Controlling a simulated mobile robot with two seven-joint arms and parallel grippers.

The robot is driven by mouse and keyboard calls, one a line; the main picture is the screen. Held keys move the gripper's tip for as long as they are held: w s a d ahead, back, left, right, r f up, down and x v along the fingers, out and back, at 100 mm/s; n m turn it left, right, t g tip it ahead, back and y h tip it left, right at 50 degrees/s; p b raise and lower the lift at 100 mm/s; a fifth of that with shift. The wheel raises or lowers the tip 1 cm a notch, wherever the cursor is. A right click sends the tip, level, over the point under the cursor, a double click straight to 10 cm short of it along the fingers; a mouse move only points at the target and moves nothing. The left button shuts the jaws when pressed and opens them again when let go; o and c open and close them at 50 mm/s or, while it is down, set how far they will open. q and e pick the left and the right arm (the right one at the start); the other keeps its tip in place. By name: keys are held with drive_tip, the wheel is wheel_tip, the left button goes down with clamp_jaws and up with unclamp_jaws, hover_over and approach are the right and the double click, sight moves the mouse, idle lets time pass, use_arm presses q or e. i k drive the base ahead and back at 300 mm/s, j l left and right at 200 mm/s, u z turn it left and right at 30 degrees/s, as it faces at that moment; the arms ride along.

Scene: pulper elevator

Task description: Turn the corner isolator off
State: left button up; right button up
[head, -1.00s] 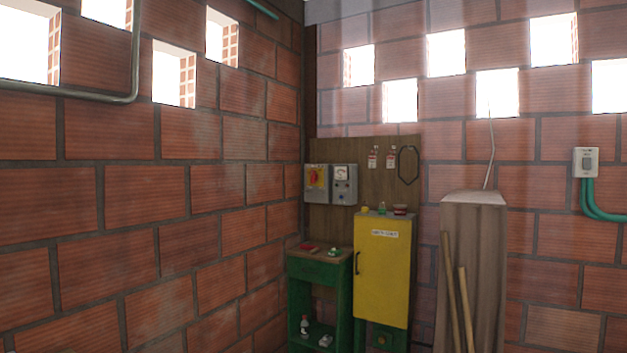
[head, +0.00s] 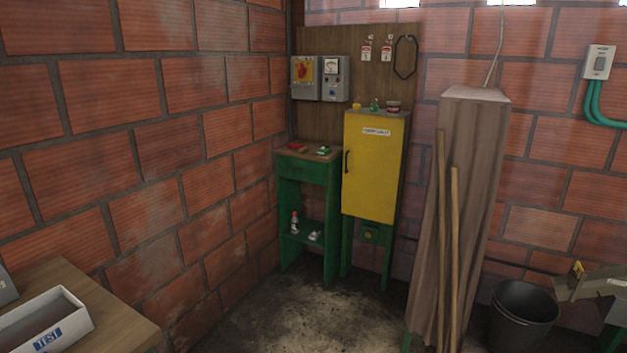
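The corner isolator (head: 303,72) is a grey box with a yellow plate and a red rotary handle. It is fixed to a wooden backboard (head: 330,125) in the far corner, left of a grey meter box (head: 335,78). The red handle looks roughly upright, but it is too small to read its position for sure. Neither of my grippers shows in the head view.
Below the isolator stands a green shelf table (head: 312,163) with small items on it. A yellow cabinet (head: 372,175) is to its right. A wooden column (head: 465,200) with leaning poles and a black bucket (head: 522,312) stand right. A bench (head: 110,318) is front left. The middle floor (head: 310,320) is clear.

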sight(302, 69)
drive_tip(key=i, duration=3.15)
